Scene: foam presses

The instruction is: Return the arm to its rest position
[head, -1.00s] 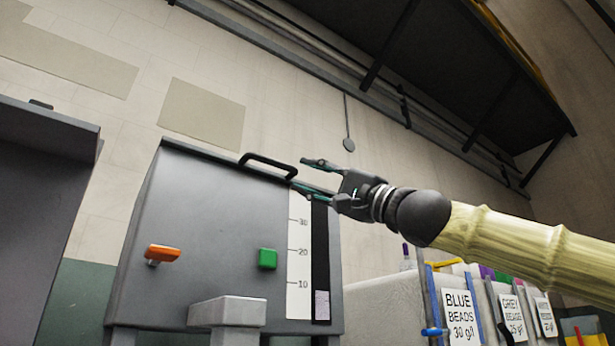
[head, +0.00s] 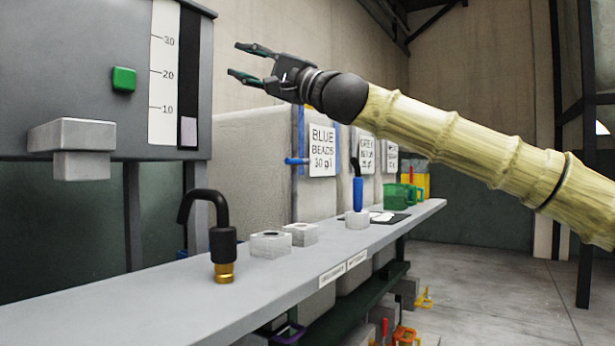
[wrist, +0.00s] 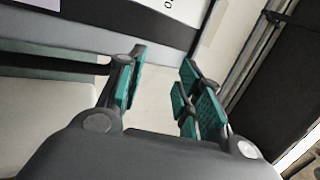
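My gripper (head: 248,63) is raised above the bench at the end of my outstretched arm, in front of the pale wall. Its two green-padded fingers are spread apart with nothing between them. In the wrist view the fingers (wrist: 160,85) are also apart, with pale wall showing in the gap. The grey press (head: 60,40) stands to the left of my gripper, and the two do not touch in the head view.
The long grey bench (head: 200,290) carries a black hooked pipe (head: 222,240) with a brass end, several small pale blocks (head: 270,243) and a green container (head: 397,196). A blue beads bin (head: 322,150) stands behind it. Open floor (head: 500,290) lies at right.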

